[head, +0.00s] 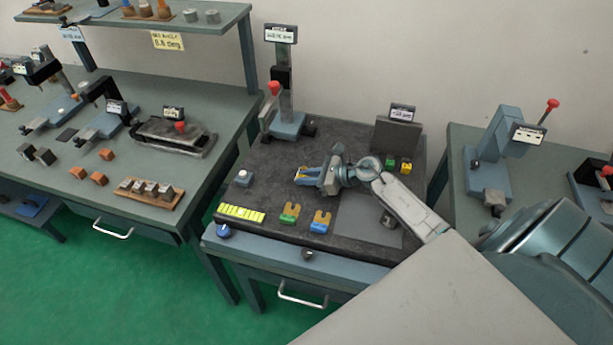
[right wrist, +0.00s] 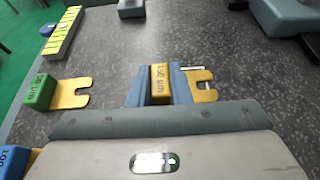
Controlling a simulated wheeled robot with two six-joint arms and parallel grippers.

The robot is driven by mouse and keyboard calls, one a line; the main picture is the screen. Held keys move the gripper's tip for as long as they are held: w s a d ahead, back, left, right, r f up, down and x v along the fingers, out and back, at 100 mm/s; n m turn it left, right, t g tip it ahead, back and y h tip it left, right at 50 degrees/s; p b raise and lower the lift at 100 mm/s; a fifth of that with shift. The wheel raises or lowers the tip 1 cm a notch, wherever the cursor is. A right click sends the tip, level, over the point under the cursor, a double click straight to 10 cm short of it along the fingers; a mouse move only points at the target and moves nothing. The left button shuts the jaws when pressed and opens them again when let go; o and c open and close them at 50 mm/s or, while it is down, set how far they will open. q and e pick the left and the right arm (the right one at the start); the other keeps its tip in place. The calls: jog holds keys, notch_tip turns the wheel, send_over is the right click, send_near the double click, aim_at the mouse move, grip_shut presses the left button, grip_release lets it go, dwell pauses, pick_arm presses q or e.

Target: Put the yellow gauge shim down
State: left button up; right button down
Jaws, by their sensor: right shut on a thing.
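The yellow gauge shim (right wrist: 160,84) has a yellow block marked 150 µm, held between the two blue fingers of my right gripper (right wrist: 161,88). Its forked plate (right wrist: 205,92) sticks out to the right past one finger in the right wrist view. In the head view my right gripper (head: 306,177) is over the dark granite plate, and only a little yellow shows at its fingers. I cannot tell whether the shim touches the plate. A green shim (head: 289,214) and a blue shim (head: 321,221) lie near the plate's front. My left gripper is not in view.
A yellow marked strip (head: 241,212) lies left of the green shim. A small button box (head: 243,178) stands at the plate's left. A gauge stand (head: 287,122) with a red knob stands behind. Green and yellow blocks (head: 398,165) sit at back right. Bare plate (head: 275,190) lies around the gripper.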

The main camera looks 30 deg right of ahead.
jog(key=c, duration=1.3)
grip_release()
jog(key=shift+r+p, duration=0.2)
jog(key=shift+p, duration=0.2)
jog(key=b+v, duration=0.4)
jog(key=v, duration=0.6)
jog(key=shift+s+f+b, duration=0.1)
jog(key=shift+f+b, duration=0.05)
jog(key=shift+b, duration=0.2)
jog(key=shift+v, duration=0.95)
